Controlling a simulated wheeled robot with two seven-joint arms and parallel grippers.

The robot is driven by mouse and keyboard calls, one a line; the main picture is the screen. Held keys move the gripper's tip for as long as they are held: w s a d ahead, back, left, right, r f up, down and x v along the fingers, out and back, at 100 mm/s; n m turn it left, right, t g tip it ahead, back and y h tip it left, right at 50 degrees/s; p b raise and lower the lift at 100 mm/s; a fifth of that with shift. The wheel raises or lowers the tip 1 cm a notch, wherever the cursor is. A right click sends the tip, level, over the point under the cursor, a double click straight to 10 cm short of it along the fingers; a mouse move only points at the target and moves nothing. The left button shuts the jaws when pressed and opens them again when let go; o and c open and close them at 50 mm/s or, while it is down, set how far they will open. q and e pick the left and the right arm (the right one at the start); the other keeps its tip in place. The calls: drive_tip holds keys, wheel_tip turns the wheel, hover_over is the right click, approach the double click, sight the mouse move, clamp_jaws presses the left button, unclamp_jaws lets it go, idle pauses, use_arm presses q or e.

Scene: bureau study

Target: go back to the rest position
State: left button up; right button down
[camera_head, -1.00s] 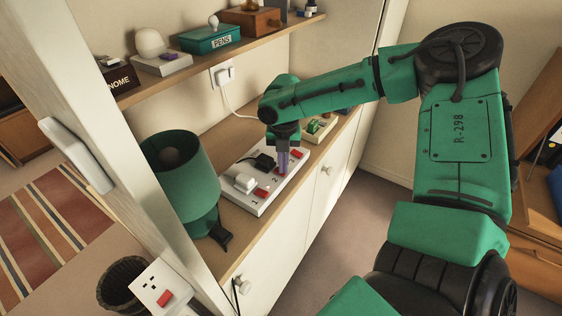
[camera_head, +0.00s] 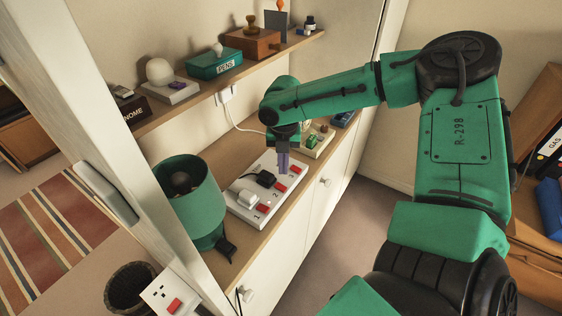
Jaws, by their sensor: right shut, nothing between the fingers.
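My right arm reaches in from the right over the lower shelf. Its right gripper (camera_head: 283,170) points down, shut and empty, with its purple-grey fingertips beside or just over the power strip. I cannot tell whether the fingertips touch the strip. The white power strip (camera_head: 245,211) lies on the shelf with red switches, a white plug (camera_head: 241,200) and a black plug (camera_head: 262,178) in it. My left gripper does not show.
A green lamp (camera_head: 195,205) stands left of the strip on the lower shelf (camera_head: 236,253). The upper shelf (camera_head: 190,100) holds a pens box (camera_head: 215,63) and a wooden box (camera_head: 250,43). A white post (camera_head: 95,130) stands at left. A bin (camera_head: 130,287) is on the floor.

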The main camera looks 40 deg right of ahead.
drive_tip(key=shift+r, duration=0.15)
idle(0.3)
